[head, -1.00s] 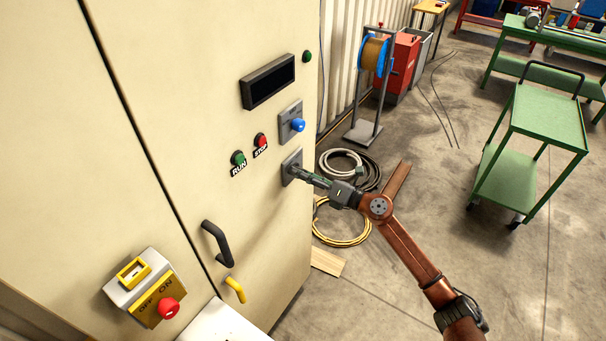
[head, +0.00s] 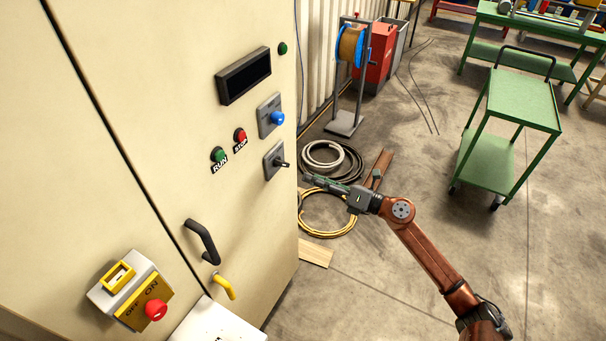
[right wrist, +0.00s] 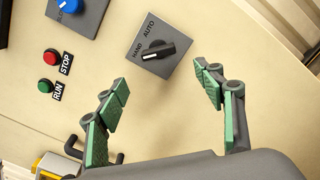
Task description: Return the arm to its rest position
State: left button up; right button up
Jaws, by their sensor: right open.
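My right arm comes in from the lower right in the head view, and its gripper (head: 312,182) is apart from the cabinet, to the right of the black selector switch (head: 279,162). In the right wrist view the gripper (right wrist: 166,95) has its green-padded fingers spread wide with nothing between them. The selector switch (right wrist: 158,50) shows beyond the fingertips, on a grey plate marked HAND and AUTO. Its knob lies nearly level across the picture, with its light mark toward the left end. My left gripper is not in view.
The cream cabinet (head: 130,130) fills the left, with a black handle (head: 203,242) and a yellow-grey switch box (head: 130,290) sticking out. Coiled hoses (head: 330,215) lie on the floor behind the gripper. A green trolley (head: 520,100) stands at right.

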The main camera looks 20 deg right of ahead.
jog(key=shift+s+d, duration=0.35)
